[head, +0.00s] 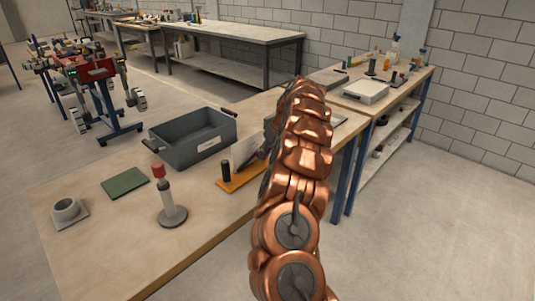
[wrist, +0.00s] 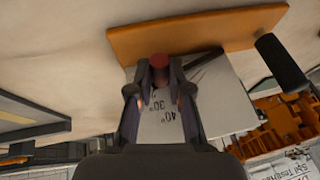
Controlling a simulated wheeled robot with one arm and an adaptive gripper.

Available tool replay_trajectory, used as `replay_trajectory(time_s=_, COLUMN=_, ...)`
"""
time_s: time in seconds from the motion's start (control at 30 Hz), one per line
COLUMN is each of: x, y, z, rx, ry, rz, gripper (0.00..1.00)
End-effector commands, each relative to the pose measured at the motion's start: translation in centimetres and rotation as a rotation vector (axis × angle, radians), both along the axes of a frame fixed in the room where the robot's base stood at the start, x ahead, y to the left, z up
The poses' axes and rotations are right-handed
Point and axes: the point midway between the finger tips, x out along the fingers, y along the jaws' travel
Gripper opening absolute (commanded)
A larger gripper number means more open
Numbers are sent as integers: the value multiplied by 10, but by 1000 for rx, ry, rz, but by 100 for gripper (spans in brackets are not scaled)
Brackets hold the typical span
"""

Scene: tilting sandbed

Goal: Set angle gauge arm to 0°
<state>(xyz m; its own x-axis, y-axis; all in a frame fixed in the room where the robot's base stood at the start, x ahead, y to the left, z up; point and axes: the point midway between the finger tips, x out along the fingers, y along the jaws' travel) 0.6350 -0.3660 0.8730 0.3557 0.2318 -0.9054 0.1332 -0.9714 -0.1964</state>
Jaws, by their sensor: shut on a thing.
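The angle gauge has an orange base (head: 232,187), an upright pale plate (head: 245,148) and a black post (head: 226,171) at its left end. In the wrist view the orange base (wrist: 200,33) lies across the top, with the black post (wrist: 283,62) at right. The pale plate (wrist: 222,95) shows printed marks including 30° and 40°. My gripper (wrist: 160,75) is in front of the plate, its fingers closed on a red knob (wrist: 160,61). In the head view my arm hides the gripper.
On the wooden bench (head: 110,245) stand a grey bin (head: 190,147), a green pad (head: 125,183), a red-topped post on a round base (head: 172,216) and a grey ring block (head: 68,211). A second bench (head: 405,80) with tools is at right. The bench front is mostly clear.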

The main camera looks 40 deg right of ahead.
Motion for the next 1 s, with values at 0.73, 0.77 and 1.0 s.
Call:
replay_trajectory(time_s=0.73, x=1, y=-6, z=-20, rx=-1, ry=3, rz=1, gripper=0)
replay_trajectory(time_s=0.77, x=1, y=-6, z=-19, rx=-1, ry=3, rz=1, gripper=0)
replay_trajectory(time_s=1.0, x=1, y=-6, z=-19, rx=-1, ry=3, rz=1, gripper=21)
